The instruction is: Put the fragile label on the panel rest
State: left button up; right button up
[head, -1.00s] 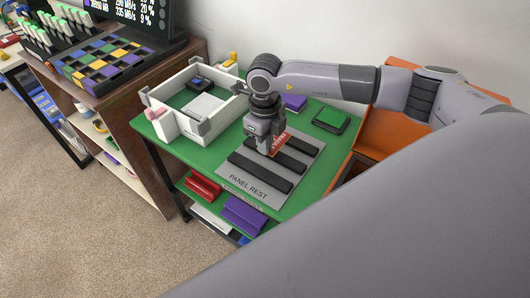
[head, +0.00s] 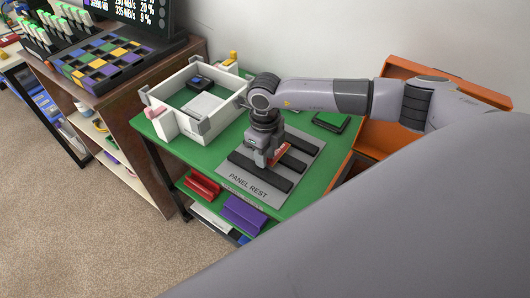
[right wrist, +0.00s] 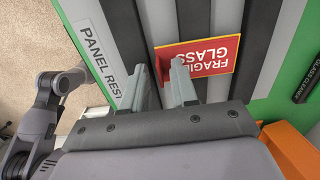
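The fragile label (head: 280,152) is a red card with a yellow edge. In the right wrist view the label (right wrist: 205,58), with the words "FRAGILE GLASS", lies across the dark strips of the panel rest. The panel rest (head: 247,178) is a grey plate with black bars on the green table; its lettering also shows in the right wrist view (right wrist: 97,55). My right gripper (head: 263,163) is low over the rest. Its fingers (right wrist: 163,80) are apart, with the right finger overlapping the label's near left corner.
A white walled tray (head: 178,122) stands left of the rest on the green table (head: 318,178). An orange bin (head: 390,70) is on the right. Red (head: 201,186) and purple (head: 243,214) items sit on the shelf below.

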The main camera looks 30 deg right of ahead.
jog(key=shift+r, duration=0.3)
notch_tip(320, 180, up, 12)
jog(key=shift+f, duration=0.15)
jog(key=shift+a, duration=0.15)
dwell(0.6)
